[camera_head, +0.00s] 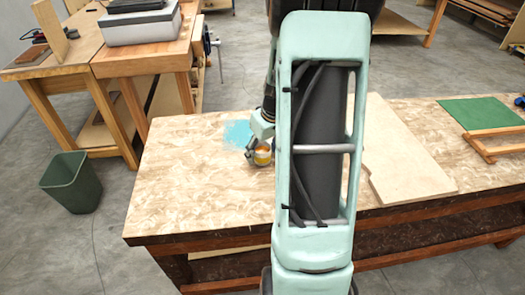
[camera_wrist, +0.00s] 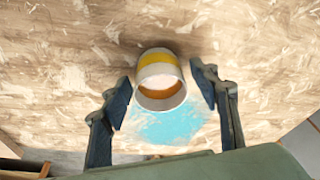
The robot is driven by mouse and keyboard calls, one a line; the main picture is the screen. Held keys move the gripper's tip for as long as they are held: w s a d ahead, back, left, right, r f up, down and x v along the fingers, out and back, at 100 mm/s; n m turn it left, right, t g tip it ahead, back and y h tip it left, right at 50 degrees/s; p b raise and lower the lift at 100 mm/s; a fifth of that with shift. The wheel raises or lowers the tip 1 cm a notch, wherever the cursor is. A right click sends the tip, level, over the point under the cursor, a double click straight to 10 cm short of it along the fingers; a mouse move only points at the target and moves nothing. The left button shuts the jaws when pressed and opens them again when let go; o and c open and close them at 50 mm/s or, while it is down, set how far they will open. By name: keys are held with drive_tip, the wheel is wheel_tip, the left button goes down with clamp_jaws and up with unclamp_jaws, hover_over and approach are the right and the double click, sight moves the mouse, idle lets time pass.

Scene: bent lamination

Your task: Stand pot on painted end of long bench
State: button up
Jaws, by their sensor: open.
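The pot (camera_head: 262,156) is small, white and yellow-banded, at the near right corner of the blue painted patch (camera_head: 236,134) on the long bench (camera_head: 190,190). In the wrist view the pot (camera_wrist: 160,68) shows its open mouth, brown inside, and overlaps the blue patch (camera_wrist: 168,128). Its banded far end is against bare board, beside the paint. My gripper (camera_wrist: 164,84) is open, with one finger on each side of the pot and visible gaps. In the head view my gripper (camera_head: 256,150) is partly hidden by my arm. Whether the pot's base touches the bench is unclear.
A pale board (camera_head: 405,160) lies on the bench to the right of my arm. Farther right are a green sheet (camera_head: 480,113) and a wooden frame (camera_head: 490,146). A green bin (camera_head: 70,182) stands on the floor at left. The bench's left end is clear.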

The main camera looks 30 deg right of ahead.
drive_tip(key=shift+r, duration=0.1)
drive_tip(key=shift+r, duration=0.35)
drive_tip(key=p+v, duration=0.1)
drive_tip(key=v, duration=1)
drive_tip(key=shift+r, duration=0.2)
drive_tip(key=shift+s, duration=0.1)
